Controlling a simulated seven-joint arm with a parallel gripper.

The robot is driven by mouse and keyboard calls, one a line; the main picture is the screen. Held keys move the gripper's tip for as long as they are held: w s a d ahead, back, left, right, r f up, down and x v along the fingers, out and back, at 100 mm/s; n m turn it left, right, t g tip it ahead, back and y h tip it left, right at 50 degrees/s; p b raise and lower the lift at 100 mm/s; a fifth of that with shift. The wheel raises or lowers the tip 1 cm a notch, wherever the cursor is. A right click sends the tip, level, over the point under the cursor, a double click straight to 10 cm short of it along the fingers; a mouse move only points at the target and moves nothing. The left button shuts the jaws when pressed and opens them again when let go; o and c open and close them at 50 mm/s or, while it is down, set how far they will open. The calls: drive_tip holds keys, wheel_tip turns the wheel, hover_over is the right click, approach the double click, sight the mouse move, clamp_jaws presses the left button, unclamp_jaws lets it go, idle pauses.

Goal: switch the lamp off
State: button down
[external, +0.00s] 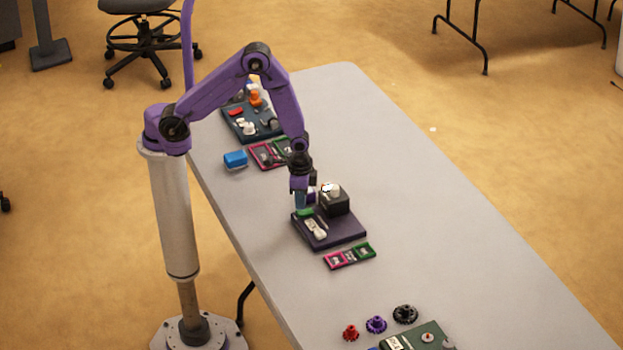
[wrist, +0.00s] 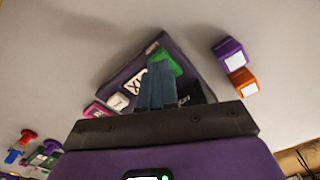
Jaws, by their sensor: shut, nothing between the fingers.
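A dark purple board (external: 345,235) lies on the table and also shows in the wrist view (wrist: 118,80). A black box (external: 336,206) with a small pale, bright lamp-like piece (external: 331,189) stands at its back right; I cannot tell for sure whether it is lit. A green piece (external: 304,212) is at the board's left corner, also in the wrist view (wrist: 163,60). A white piece (external: 316,228) lies in front of it. My gripper (external: 300,205) points down, its blue fingers (wrist: 157,85) together and empty, beside the green piece. Contact is unclear.
Pink and green framed plates (external: 349,257) lie in front of the board. A blue block (external: 235,159) and another loaded board (external: 254,126) are farther back. Gears (external: 376,324) lie near the front. Purple (wrist: 230,50) and orange (wrist: 243,82) blocks show in the wrist view. The table's right side is clear.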

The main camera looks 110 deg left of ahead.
sight(301, 212)
drive_tip(key=shift+f, duration=0.9)
idle(0.5)
drive_tip(key=shift+r, duration=3.55)
drive_tip(key=s+a+r+n, duration=0.1)
drive_tip(key=s+r+n, duration=0.2)
drive_tip(key=s+r, duration=0.2)
drive_tip(key=s+a+r+n, duration=0.1)
drive_tip(key=s+r+n, duration=0.2)
drive_tip(key=s, duration=0.8)
drive_tip(key=s+a+r+n, duration=0.1)
drive_tip(key=s+r+n, duration=0.2)
drive_tip(key=s+r, duration=0.4)
drive_tip(key=shift+s+r+n, duration=0.3)
drive_tip(key=shift+s+r, duration=0.1)
drive_tip(key=shift+s, duration=0.45)
